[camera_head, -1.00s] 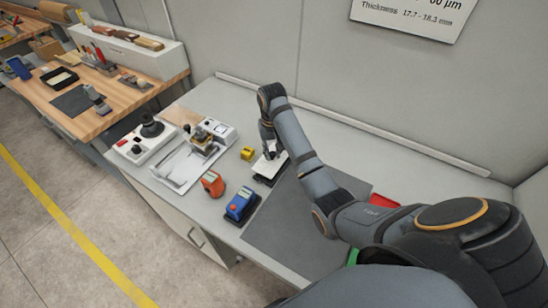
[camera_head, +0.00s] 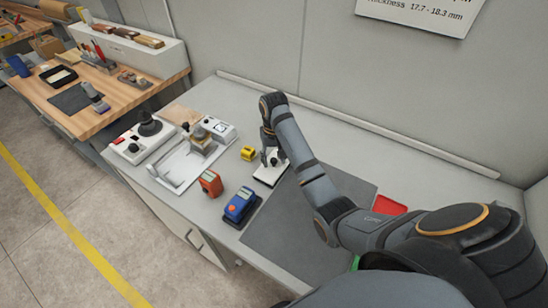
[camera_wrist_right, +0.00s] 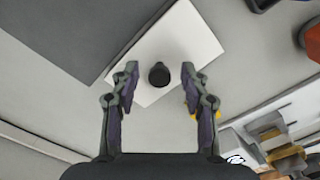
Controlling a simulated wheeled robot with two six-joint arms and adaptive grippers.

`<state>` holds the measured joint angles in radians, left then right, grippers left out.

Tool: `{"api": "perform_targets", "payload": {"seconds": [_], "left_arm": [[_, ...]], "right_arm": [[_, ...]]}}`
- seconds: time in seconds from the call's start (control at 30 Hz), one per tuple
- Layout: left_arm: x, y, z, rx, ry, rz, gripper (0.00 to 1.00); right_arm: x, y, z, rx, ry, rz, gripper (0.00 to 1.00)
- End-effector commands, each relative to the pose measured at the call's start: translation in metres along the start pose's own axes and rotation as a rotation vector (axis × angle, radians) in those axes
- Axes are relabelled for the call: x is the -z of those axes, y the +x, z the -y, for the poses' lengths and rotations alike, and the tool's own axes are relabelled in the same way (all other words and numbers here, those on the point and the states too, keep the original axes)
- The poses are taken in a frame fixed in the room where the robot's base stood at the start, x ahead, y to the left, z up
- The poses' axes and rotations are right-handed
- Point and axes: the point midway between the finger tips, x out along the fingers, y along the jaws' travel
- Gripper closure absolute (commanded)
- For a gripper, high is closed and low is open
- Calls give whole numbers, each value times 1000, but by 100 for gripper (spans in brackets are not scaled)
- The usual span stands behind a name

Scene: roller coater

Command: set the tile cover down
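The tile cover (camera_wrist_right: 185,45) is a flat white plate with a round black knob (camera_wrist_right: 159,75). In the right wrist view it lies at the edge of a dark grey mat. In the head view the white plate (camera_head: 268,177) lies on the bench, partly hidden by my right gripper (camera_head: 270,160). In the wrist view, my right gripper (camera_wrist_right: 160,80) is open, with a finger on each side of the knob and visible gaps to both. Whether a separate tile lies under the cover cannot be told. My left gripper is not in view.
A blue gauge (camera_head: 239,206), an orange device (camera_head: 210,183) and a small yellow block (camera_head: 248,153) stand left of the plate. A white coater (camera_head: 185,165) is farther left. The dark mat (camera_head: 300,235) has bare room. A red tray (camera_head: 389,208) lies right.

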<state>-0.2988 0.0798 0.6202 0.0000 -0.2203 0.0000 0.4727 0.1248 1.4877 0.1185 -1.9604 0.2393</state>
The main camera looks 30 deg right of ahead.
Motion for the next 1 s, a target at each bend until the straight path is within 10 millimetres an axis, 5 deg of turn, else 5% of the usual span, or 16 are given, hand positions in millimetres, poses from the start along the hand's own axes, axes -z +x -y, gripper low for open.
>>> {"api": "perform_targets", "payload": {"seconds": [0.37,0.8,1.0], "left_arm": [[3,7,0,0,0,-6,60],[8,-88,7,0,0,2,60],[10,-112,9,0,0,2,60]], "right_arm": [[1,-6,0,0,0,-3,54],[0,-108,0,0,0,0,54],[0,-131,0,0,0,0,54]]}}
